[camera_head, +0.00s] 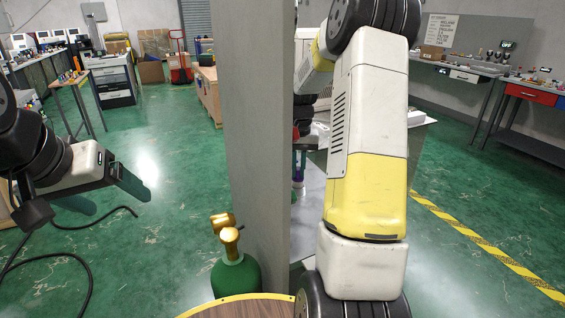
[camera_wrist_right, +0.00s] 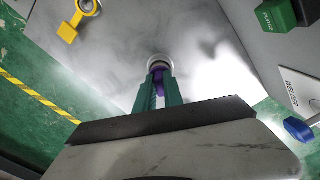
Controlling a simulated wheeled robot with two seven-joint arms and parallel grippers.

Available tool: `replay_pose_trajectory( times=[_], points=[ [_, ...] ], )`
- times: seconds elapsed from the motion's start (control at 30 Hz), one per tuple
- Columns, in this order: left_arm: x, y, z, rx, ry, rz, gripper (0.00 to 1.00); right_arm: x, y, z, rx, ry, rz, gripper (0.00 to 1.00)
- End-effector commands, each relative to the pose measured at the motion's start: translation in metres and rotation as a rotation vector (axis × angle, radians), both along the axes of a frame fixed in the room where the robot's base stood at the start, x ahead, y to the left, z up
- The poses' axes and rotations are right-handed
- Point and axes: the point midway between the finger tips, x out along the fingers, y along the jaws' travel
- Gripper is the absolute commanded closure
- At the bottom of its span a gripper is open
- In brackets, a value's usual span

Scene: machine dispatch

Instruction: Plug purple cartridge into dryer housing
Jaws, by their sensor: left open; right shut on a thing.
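My right gripper (camera_wrist_right: 158,84) has green fingers shut on the purple cartridge (camera_wrist_right: 158,75) in the right wrist view. A white round rim (camera_wrist_right: 160,60) shows at the fingertips, around or just beyond the cartridge's end; I cannot tell whether it is the dryer housing or how deep the cartridge sits. In the head view the cartridge (camera_head: 298,184) shows as a small purple patch beside the grey partition, mostly hidden by my right arm. My left gripper (camera_head: 132,184) hangs open and empty at the left, over the floor.
A grey metal surface (camera_wrist_right: 125,50) lies under the right gripper. A tall grey partition (camera_head: 258,130) and green gas cylinder (camera_head: 236,276) stand between my arms.

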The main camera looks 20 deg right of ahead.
Motion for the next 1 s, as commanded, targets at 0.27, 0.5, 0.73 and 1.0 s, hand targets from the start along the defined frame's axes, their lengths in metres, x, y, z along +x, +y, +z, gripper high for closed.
replay_pose_trajectory(
  times=[0.27, 0.5, 0.73, 1.0],
  points=[
    [0.0, 0.0, 0.0, 0.0, 0.0, 0.0, 0.21, -0.0003, 0.0001, -0.0027, 0.0, 0.001, 0.0, 1.0],
    [0.0, 0.0, 0.0, 0.0, 0.0, 0.0, 0.21, -0.0006, 0.0002, -0.0034, 0.001, 0.003, 0.0, 0.78],
    [0.0, 0.0, 0.0, 0.0, 0.0, 0.0, 0.21, -0.0004, 0.0001, -0.0029, 0.0, 0.001, 0.0, 0.62],
    [0.0, 0.0, 0.0, 0.0, 0.0, 0.0, 0.21, -0.0002, 0.0, -0.0025, 0.0, 0.001, 0.0, 0.44]
  ],
)
